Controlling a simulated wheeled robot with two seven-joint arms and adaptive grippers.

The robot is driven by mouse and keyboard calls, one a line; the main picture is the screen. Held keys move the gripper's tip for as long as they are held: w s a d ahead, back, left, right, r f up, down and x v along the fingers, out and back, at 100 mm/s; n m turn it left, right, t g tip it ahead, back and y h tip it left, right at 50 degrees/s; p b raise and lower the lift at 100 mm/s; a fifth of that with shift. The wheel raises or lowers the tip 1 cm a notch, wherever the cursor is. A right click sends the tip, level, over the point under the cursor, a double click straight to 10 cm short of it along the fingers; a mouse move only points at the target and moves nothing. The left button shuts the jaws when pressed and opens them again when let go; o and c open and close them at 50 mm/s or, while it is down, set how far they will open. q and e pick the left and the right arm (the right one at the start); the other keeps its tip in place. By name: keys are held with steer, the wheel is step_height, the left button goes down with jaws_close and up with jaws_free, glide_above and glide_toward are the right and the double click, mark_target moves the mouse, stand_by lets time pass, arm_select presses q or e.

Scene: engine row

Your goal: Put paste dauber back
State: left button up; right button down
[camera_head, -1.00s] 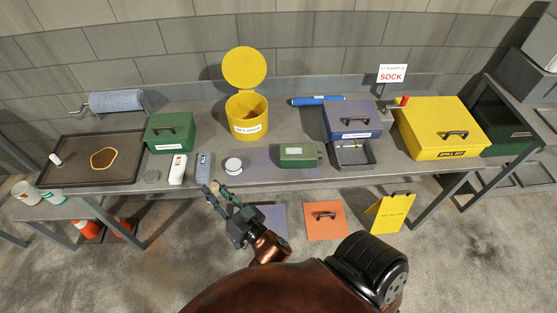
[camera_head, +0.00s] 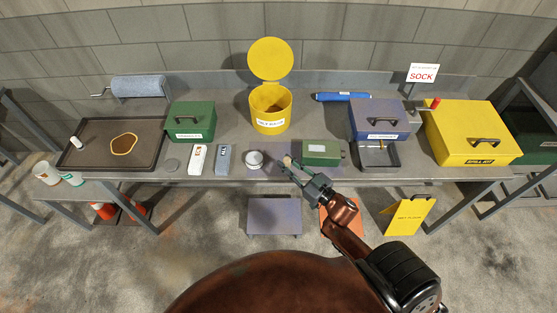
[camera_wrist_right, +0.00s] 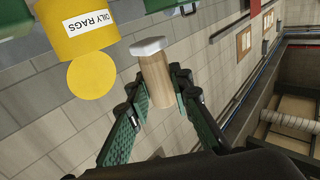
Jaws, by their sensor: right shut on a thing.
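My right gripper (camera_head: 291,166) is shut on a short pale wooden cylinder, which I take to be the paste dauber (camera_head: 287,160). In the right wrist view the dauber (camera_wrist_right: 158,80) has a pale wooden body and a whitish, many-sided end. The fingers (camera_wrist_right: 160,95) grip it from both sides. In the head view the gripper is at the bench's front edge, between a round white-lidded tin (camera_head: 254,159) and a green box (camera_head: 321,152). Whether the dauber touches anything below is unclear. My left gripper is not in view.
A yellow oily rags bin (camera_head: 270,108), a blue box (camera_head: 378,118) with an open tray, a yellow spill kit (camera_head: 472,130) and a green case (camera_head: 191,120) stand on the bench. A dark tray (camera_head: 85,150) lies left. Bare bench shows behind the tin.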

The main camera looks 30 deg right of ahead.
steer(key=w+d+f, duration=0.1)
steer(key=w+f, duration=0.2)
steer(key=w+d+f+b, duration=0.1)
steer(key=w+f, duration=0.1)
steer(key=w, duration=0.2)
steer(key=w+d+f, duration=0.1)
steer(key=w+f, duration=0.2)
steer(key=w, duration=0.1)
steer(key=shift+w+d+f+b, duration=0.25)
steer(key=shift+d+f+b, duration=0.05)
steer(key=shift+b, duration=0.05)
steer(key=shift+w+d+f, duration=0.15)
steer(key=shift+w+f, duration=0.25)
steer(key=shift+f, duration=0.1)
step_height(320, 180, down, 2)
steer(key=shift+f+b, duration=0.2)
steer(key=shift+b, duration=0.1)
steer(key=shift+f, duration=0.25)
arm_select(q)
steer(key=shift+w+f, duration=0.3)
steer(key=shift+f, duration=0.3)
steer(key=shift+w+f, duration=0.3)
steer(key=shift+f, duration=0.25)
arm_select(e)
steer(key=shift+f, duration=0.1)
